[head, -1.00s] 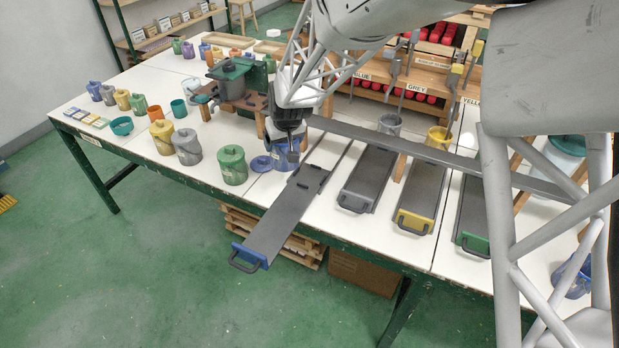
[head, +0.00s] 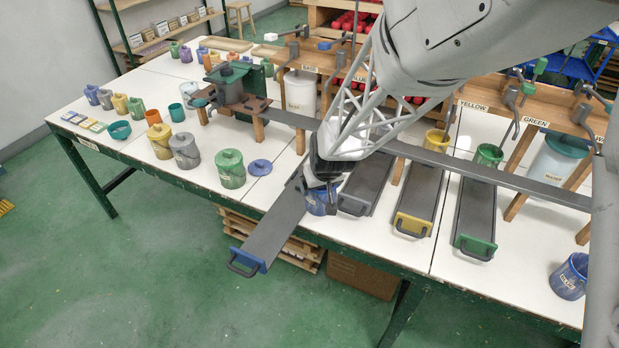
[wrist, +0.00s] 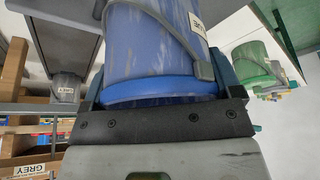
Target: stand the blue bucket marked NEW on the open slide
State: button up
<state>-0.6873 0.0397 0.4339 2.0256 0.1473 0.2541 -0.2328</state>
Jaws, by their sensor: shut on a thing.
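My gripper (head: 322,182) is shut on a blue bucket (head: 321,203), which hangs below it at the right edge of the open slide. In the wrist view the bucket (wrist: 155,50) fills the middle between the fingers, with a handle and part of a white label ending in "UE"; I cannot read NEW on it. The open slide (head: 262,232) is a dark board with a blue front and handle, pulled out past the table edge; it looks empty. The arm hides its inner end. I cannot tell how high the bucket is above it. Another blue bucket (head: 570,276) with a small label stands far right.
Slides with grey (head: 354,205), yellow (head: 412,225) and green (head: 474,246) fronts lie pushed in to the right. A blue lid (head: 259,167) and a green lidded pot (head: 230,169) stand left of the open slide. A long rail (head: 450,160) crosses behind.

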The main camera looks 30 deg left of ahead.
jog(key=shift+w, duration=0.1)
jog(key=w+a+f, duration=0.1)
jog(key=w+a, duration=0.9)
jog(key=w, duration=0.2)
jog(key=shift+w+f, duration=0.2)
dwell(0.4)
jog(key=shift+f, duration=1.8)
jog(key=shift+f, duration=0.1)
jog(key=o, duration=1.1)
jog(key=shift+c, duration=0.2)
